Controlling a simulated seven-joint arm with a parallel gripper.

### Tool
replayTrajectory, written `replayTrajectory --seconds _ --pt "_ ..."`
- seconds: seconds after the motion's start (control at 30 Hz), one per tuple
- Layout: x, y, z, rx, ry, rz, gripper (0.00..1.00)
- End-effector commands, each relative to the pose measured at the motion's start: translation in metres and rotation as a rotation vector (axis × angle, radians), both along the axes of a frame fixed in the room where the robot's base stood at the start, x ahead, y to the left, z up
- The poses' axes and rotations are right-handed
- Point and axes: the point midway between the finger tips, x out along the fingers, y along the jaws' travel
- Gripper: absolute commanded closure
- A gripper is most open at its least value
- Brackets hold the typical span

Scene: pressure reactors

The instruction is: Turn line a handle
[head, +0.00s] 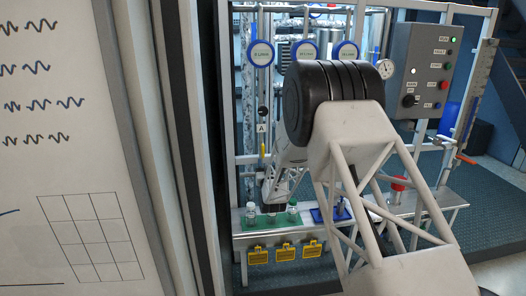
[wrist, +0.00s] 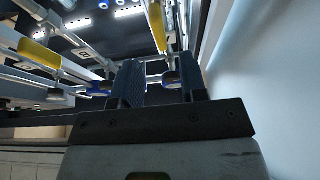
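The line A handle (head: 263,149) is a small yellow lever hanging upright below the white "A" label (head: 262,127) on the left pipe of the rack. My arm's wrist is just right of and below it in the head view, and my fingertips are hidden there. In the wrist view my gripper (wrist: 163,82) has its two dark blue fingers apart, with nothing visibly held between them. A yellow lever (wrist: 156,27) is beyond and above the fingers, and another yellow piece (wrist: 38,54) is at upper left.
Round blue-rimmed signs (head: 261,53) top the lines. A grey control box (head: 422,70) is at right. Glass vials (head: 252,211) stand on a green mat on the low bench (head: 240,240), with yellow tags (head: 285,251) below. A whiteboard (head: 60,150) is at near left.

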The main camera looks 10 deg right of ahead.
Motion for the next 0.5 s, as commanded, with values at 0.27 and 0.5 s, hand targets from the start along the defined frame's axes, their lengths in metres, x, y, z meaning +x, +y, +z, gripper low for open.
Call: replayTrajectory --seconds 0.27,0.5 --pt "0.005 0.0 0.002 0.0 0.001 0.0 0.61" --pt "0.023 0.0 0.01 0.0 0.0 0.0 0.61"
